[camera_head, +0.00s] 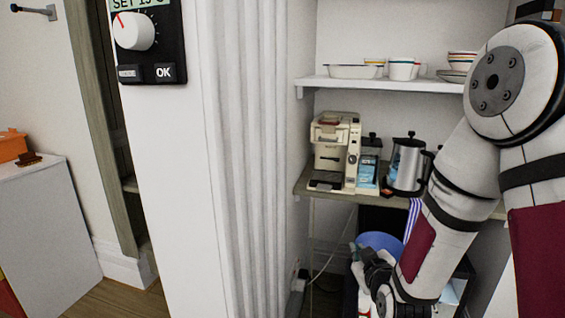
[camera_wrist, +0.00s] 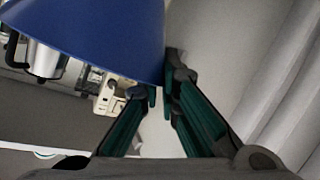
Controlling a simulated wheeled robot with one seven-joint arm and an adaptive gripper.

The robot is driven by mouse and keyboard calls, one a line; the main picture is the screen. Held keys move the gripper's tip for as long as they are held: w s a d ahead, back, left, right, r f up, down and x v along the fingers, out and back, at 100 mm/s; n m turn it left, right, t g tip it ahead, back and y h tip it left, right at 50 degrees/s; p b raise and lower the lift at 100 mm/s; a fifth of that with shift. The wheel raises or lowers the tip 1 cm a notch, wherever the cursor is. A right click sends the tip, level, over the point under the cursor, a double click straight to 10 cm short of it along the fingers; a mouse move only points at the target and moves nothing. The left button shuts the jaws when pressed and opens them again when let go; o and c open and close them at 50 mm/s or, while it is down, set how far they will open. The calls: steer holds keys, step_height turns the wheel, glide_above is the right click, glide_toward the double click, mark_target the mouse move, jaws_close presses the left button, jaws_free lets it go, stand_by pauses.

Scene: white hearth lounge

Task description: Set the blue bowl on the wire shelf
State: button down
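The blue bowl (camera_head: 380,241) shows in the head view below the wooden shelf, partly hidden by my arm and gripper. In the wrist view the bowl (camera_wrist: 95,35) fills the upper left, and its edge lies between my fingertips. My gripper (camera_wrist: 160,92) appears shut on the bowl's rim, with one finger on each side. In the head view my gripper (camera_head: 372,268) is just below the bowl. No wire surface is clearly visible; thin pale uprights stand under the wooden shelf, and the area behind my arm is hidden.
The wooden shelf (camera_head: 302,188) carries a coffee maker (camera_head: 333,152) and a kettle (camera_head: 408,164). A white shelf (camera_head: 345,84) above holds dishes and cups. A white fluted pillar (camera_head: 245,170) stands left of the alcove. Dark and white objects crowd the space below.

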steer(key=s+r+p, duration=0.6)
steer(key=r+p, duration=0.2)
steer(key=p, duration=0.5)
steer(key=shift+s+p, duration=0.2)
steer(key=shift+p, duration=0.15)
